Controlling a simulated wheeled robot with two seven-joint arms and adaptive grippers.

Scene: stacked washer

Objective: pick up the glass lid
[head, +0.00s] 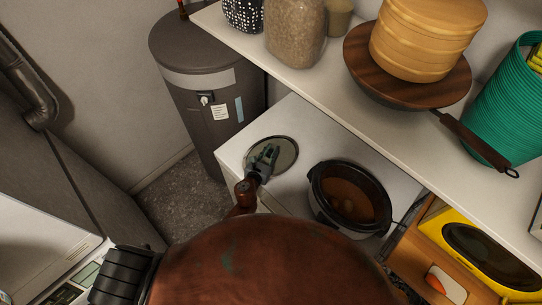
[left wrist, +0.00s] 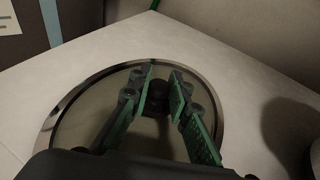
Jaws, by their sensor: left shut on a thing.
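The round glass lid (head: 287,152) with a metal rim is at the left part of the white counter in the head view. It also shows in the left wrist view (left wrist: 75,125), with its dark knob (left wrist: 159,92) at the middle. My left gripper (head: 268,156) is over the lid, its green-padded fingers on either side of the knob, shut on it. In the left wrist view the left gripper (left wrist: 160,98) hides part of the lid. The lid looks level, and I cannot tell whether it touches the counter. My right gripper is not in view.
An open slow cooker (head: 322,207) stands right of the lid on the counter (head: 292,112). A white shelf (head: 345,95) above holds a wooden pan (head: 352,62), jars and a green basket (head: 500,100). A dark cylindrical tank (head: 185,70) stands behind left.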

